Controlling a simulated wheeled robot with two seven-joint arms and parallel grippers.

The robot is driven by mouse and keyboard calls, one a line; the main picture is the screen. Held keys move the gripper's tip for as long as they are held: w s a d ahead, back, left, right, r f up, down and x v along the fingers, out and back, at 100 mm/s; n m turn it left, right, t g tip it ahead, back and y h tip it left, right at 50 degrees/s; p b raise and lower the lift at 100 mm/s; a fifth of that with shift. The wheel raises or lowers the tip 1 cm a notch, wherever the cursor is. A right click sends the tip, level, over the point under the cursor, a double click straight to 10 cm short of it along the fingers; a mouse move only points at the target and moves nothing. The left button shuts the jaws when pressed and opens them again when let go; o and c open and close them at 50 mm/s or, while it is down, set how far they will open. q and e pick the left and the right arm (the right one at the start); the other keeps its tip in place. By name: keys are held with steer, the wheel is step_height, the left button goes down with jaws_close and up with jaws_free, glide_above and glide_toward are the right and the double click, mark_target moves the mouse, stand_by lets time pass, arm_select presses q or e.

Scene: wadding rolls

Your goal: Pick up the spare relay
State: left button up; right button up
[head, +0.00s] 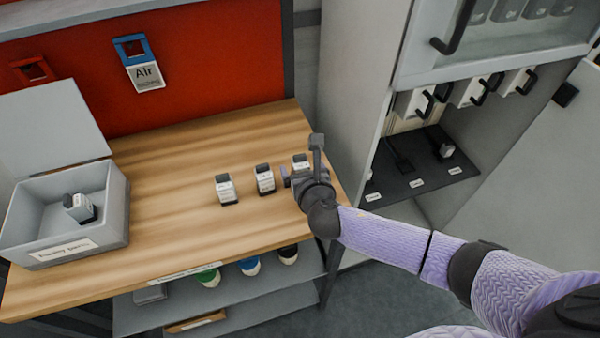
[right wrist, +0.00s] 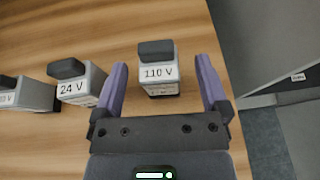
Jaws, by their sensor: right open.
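Three relays, white-grey blocks with dark tops, stand in a row on the wooden bench. The rightmost relay, labelled 110 V (right wrist: 159,73), also shows in the head view (head: 300,161), partly covered by my right gripper (head: 297,178). The middle relay reads 24 V (right wrist: 82,84) and stands left of it (head: 265,180). The leftmost relay (head: 226,189) has a label ending in "0 V", cut off in the wrist view. In the right wrist view my right gripper (right wrist: 162,85) is open, its purple fingers either side of the 110 V relay with gaps. My left gripper is out of view.
A grey open box (head: 100,235) labelled for faulty parts holds another relay (head: 80,208) at the bench's left. An open cabinet (head: 400,60) with a dark shelf stands right of the bench (head: 160,250). Bench space left of the row is clear.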

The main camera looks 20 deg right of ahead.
steer(key=shift+x, duration=0.85)
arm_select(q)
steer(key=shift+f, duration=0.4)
arm_select(e)
steer(key=shift+s, duration=0.1)
steer(key=shift+c, duration=0.3)
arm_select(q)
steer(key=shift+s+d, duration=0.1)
arm_select(e)
jaws_close()
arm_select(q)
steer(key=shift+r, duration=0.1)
arm_select(e)
steer(key=shift+r, duration=0.1)
